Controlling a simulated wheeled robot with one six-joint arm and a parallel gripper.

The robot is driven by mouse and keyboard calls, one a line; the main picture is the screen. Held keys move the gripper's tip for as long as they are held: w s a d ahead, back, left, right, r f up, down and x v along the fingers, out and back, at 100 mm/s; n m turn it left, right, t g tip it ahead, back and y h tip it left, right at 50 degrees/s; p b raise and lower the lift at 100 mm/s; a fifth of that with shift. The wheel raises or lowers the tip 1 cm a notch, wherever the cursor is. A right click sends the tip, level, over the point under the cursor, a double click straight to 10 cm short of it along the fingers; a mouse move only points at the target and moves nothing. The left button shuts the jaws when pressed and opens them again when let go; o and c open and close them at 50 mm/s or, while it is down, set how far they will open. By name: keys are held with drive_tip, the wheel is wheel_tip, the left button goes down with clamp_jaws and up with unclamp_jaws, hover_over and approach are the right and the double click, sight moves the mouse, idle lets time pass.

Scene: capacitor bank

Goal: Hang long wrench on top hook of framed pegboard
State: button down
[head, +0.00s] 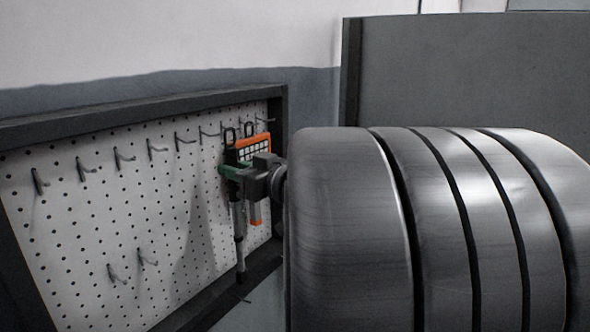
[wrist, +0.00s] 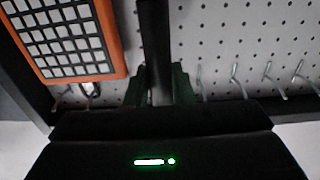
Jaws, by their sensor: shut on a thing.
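The framed pegboard (head: 150,215) stands on the left in the head view, white with a dark frame. A row of metal hooks (head: 120,157) runs along its top. The long wrench (head: 239,225) hangs upright in front of the board's right end, with a dark loop at its top. In the wrist view its dark shaft (wrist: 153,50) runs between my fingers. My gripper (head: 230,173), with green fingers, is shut on the wrench near its upper part. I cannot tell whether the loop is around a hook or only in front of one.
An orange-edged device with a pale key grid (head: 254,148) is right beside the wrench; it fills the upper left of the wrist view (wrist: 70,40). Two lower hooks (head: 118,275) are at the board's lower left. A grey panel (head: 470,70) stands at the back right.

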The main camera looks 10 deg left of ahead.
sight(204, 167)
drive_tip(key=shift+f+b+x, duration=0.2)
drive_tip(key=shift+b+x, duration=0.2)
drive_tip(key=shift+x, duration=0.55)
drive_tip(key=shift+f+b+x, duration=0.2)
drive_tip(key=shift+b+x, duration=0.15)
drive_tip(key=shift+x, duration=0.55)
drive_tip(key=shift+f+b+x, duration=0.2)
drive_tip(key=shift+b+x, duration=0.2)
drive_tip(key=shift+x, duration=0.55)
drive_tip(key=shift+a+f, duration=0.1)
drive_tip(key=shift+f, duration=0.1)
drive_tip(key=c, duration=1.2)
unclamp_jaws()
drive_tip(key=shift+o, duration=0.2)
drive_tip(key=b+v, duration=0.1)
drive_tip(key=v, duration=1.3)
drive_tip(key=shift+a, duration=0.2)
